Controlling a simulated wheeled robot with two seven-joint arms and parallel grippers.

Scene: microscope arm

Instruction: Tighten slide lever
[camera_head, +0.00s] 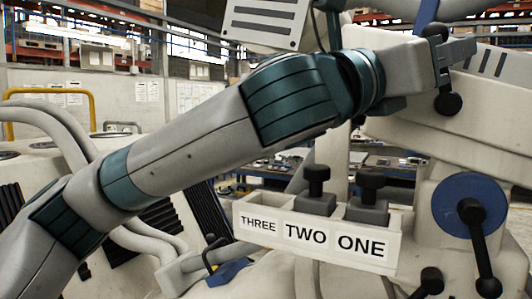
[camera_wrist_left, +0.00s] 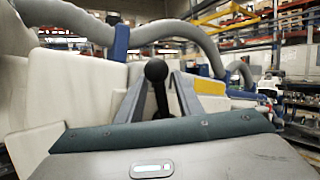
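A black lever with ball ends (camera_head: 447,104) sits on the pale microscope arm (camera_head: 430,135) at the upper right of the head view. My left gripper (camera_head: 448,60) reaches it from the left and partly covers its middle. In the left wrist view the black lever (camera_wrist_left: 156,73) stands upright between the two grey fingers of my left gripper (camera_wrist_left: 160,95). A gap shows on each side of the lever, so the fingers are open around it. Which lever is the slide lever is not marked. My right gripper is not in view.
A white box labelled THREE, TWO, ONE (camera_head: 318,240) stands below my left arm, with two black-knobbed parts (camera_head: 316,184) in it. A blue disc with a black lever (camera_head: 473,201) is at the right. A thick grey hose (camera_wrist_left: 190,27) runs behind in the wrist view.

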